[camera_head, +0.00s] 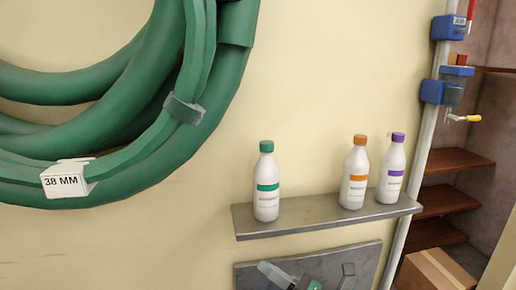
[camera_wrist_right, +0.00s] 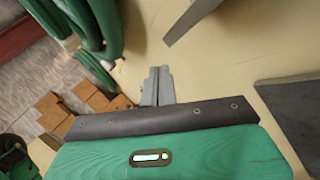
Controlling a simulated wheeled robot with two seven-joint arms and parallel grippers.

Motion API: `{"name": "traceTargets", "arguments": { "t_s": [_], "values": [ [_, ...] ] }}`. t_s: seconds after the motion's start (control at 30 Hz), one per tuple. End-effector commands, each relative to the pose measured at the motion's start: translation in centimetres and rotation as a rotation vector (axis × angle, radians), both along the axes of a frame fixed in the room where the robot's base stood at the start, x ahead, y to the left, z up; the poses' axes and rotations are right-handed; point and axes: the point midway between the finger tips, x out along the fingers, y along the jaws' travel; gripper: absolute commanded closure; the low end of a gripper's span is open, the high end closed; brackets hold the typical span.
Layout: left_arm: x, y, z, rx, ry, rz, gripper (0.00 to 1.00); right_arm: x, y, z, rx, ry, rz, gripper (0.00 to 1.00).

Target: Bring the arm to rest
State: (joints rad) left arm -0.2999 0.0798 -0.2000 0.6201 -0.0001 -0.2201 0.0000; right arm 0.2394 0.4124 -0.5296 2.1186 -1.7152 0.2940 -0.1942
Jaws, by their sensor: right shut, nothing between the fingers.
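In the head view a grey, finger-like part with green behind it, which I take to be my right gripper (camera_head: 270,271), shows at the bottom edge, in front of a grey panel. In the right wrist view the right gripper's grey fingers (camera_wrist_right: 157,80) are together with nothing between them. The black and green part below them in that view looks like my own gripper body. My left gripper is in neither view.
A grey shelf (camera_head: 325,214) carries bottles with green (camera_head: 266,183), orange (camera_head: 355,174) and purple (camera_head: 392,170) caps. The grey panel (camera_head: 372,262) is below. A green hose coil (camera_head: 225,85) hangs left. A pipe (camera_head: 418,175) and a carton (camera_head: 433,272) stand right.

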Motion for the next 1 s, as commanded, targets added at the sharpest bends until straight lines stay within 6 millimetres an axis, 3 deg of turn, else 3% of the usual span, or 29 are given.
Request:
{"name": "traceTargets", "arguments": {
  "t_s": [0.17, 0.27, 0.37, 0.57, 0.7, 0.9, 1.0],
  "values": [
    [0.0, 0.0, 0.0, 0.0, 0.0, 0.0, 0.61, -0.1, -4.8, 1.9, 0.44, 0.2, -0.11, 1.0],
    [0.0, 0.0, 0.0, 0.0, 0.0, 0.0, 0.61, 0.2, -8.4, 1.5, 0.673, 0.329, -0.195, 1.0],
    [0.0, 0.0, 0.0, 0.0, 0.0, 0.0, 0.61, 0.3, -12.0, -0.2, 0.892, 0.468, -0.296, 1.0],
    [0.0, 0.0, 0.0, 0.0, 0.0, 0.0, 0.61, -1.0, -18.4, -6.8, 1.281, 0.776, -0.539, 1.0],
    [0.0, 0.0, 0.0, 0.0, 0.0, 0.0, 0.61, -3.8, -21.4, -13.0, 1.509, 1.014, -0.742, 1.0],
    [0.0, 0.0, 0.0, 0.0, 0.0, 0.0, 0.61, -10.8, -22.7, -21.5, 1.741, 1.376, -1.058, 1.0],
    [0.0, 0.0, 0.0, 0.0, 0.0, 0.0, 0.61, -14.5, -22.4, -24.3, 1.804, 1.536, -1.2, 1.0]
  ]
}}
